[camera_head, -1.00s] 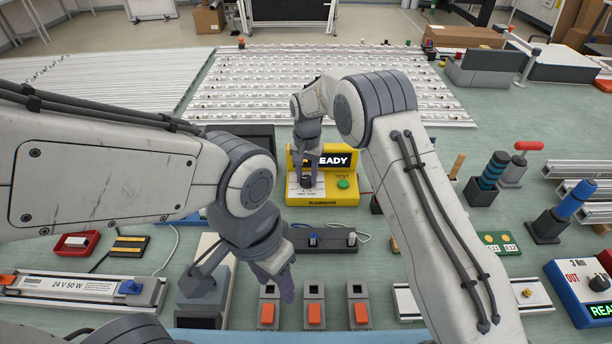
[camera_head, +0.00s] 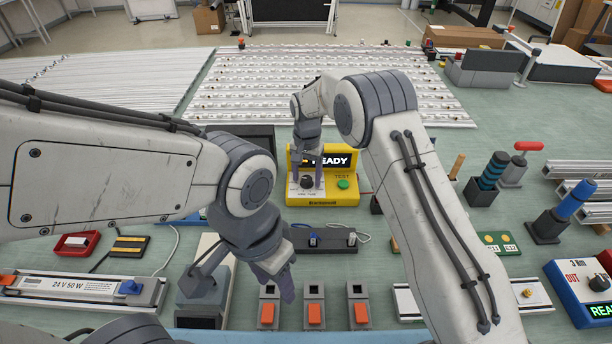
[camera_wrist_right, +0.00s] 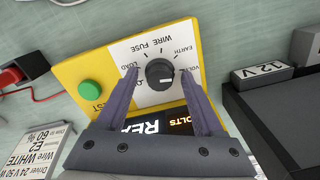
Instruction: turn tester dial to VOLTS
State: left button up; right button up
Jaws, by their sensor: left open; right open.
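The yellow tester (camera_head: 325,198) stands on the bench, its display (camera_head: 335,161) reading READY in the head view. In the right wrist view, its black dial (camera_wrist_right: 160,73) sits on a white panel with LOAD, WIRE, FUSE, EARTH and VOLTS around it. The dial's white mark faces the right side, toward VOLTS. The word VOLTS also shows on the partly hidden display (camera_wrist_right: 180,124). My right gripper (camera_head: 306,183) is open, with one finger on each side of the dial and gaps between. My left gripper (camera_head: 287,290) is open and empty, over the front of the bench.
A green TEST button (camera_head: 343,184) is beside the dial. A dark box marked 12 V (camera_wrist_right: 262,72) stands close by in the wrist view. Several orange switches (camera_head: 314,313) line the front. Blue-handled tools (camera_head: 565,210) stand at the right.

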aim_at(307, 178)
notch_tip(307, 178, up, 10)
jog(key=b, duration=0.1)
jog(key=shift+r+b, duration=0.2)
jog(key=shift+b, duration=0.15)
